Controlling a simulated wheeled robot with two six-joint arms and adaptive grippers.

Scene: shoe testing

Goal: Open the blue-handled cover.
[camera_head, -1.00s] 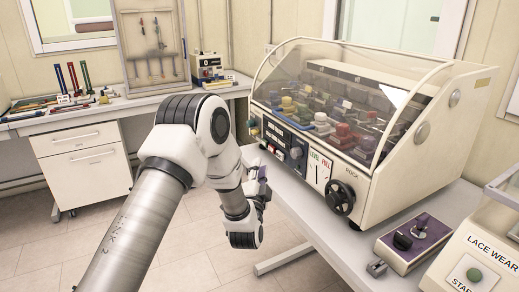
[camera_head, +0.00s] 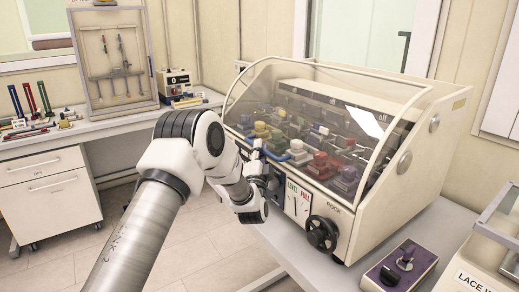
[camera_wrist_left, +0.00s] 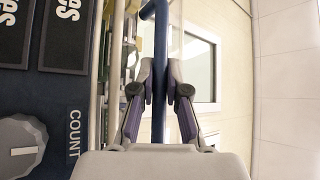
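The clear curved cover (camera_head: 300,95) of the cream machine is down over its coloured parts. Its blue handle (camera_wrist_left: 159,40) runs as a bar through the middle of the left wrist view. My left gripper (camera_wrist_left: 160,80) has one finger on each side of the bar, with the pads close against it, and looks shut on it. In the head view my left gripper (camera_head: 258,160) is at the cover's lower front edge, partly hidden by my own wrist. My right gripper is not in view.
The machine's front panel has a grey knob (camera_wrist_left: 22,146) and a black handwheel (camera_head: 321,234). A purple-topped control box (camera_head: 400,268) stands at the right on the table. A side bench (camera_head: 100,122) with tools is at the left.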

